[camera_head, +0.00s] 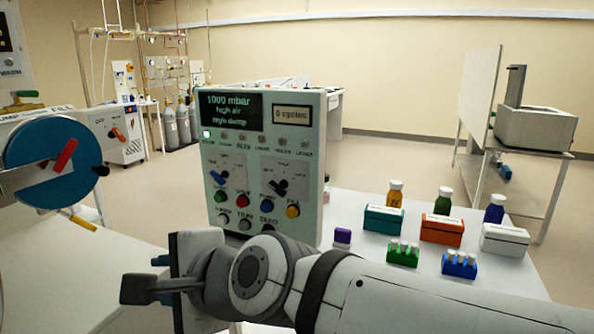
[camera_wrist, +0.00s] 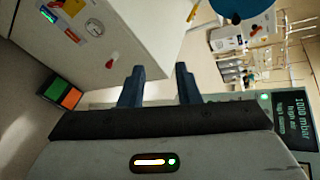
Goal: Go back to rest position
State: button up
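My gripper (camera_head: 143,275) is in front of the control panel at the lower left of the head view, with my arm reaching in from the lower right. In the wrist view my gripper (camera_wrist: 160,75) shows two dark blue fingers standing apart, with nothing between them. The fingers look open and empty. The grey control panel (camera_head: 316,150) stands upright behind my arm. Its screen reads 1000 mbar, and part of it also shows at the right edge of the wrist view (camera_wrist: 293,115).
A blue disc (camera_head: 35,150) with a red handle is at the left, above a white surface (camera_head: 60,280). A white table (camera_head: 345,215) at the right holds bottles, boxes and small vial racks. A green and orange block (camera_wrist: 62,93) shows at the wrist view's left. Open floor lies behind.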

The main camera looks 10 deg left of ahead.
jog(key=w+d+f+n+h+p, duration=0.2)
jog(key=w+d+n+h+p, duration=0.4)
jog(key=d, duration=0.7)
jog(key=s+d+f+n+g+h+p, duration=0.1)
jog(key=d+h+p, duration=0.2)
jog(key=d, duration=0.9)
jog(key=s+d+f+n+g+h+p, duration=0.1)
jog(key=s+d+f+n+h+p, duration=0.1)
jog(key=d, duration=1.1)
jog(key=shift+s+f+h+p, duration=0.15)
jog(key=shift+f+h+p, duration=0.2)
jog(key=shift+p, duration=0.5)
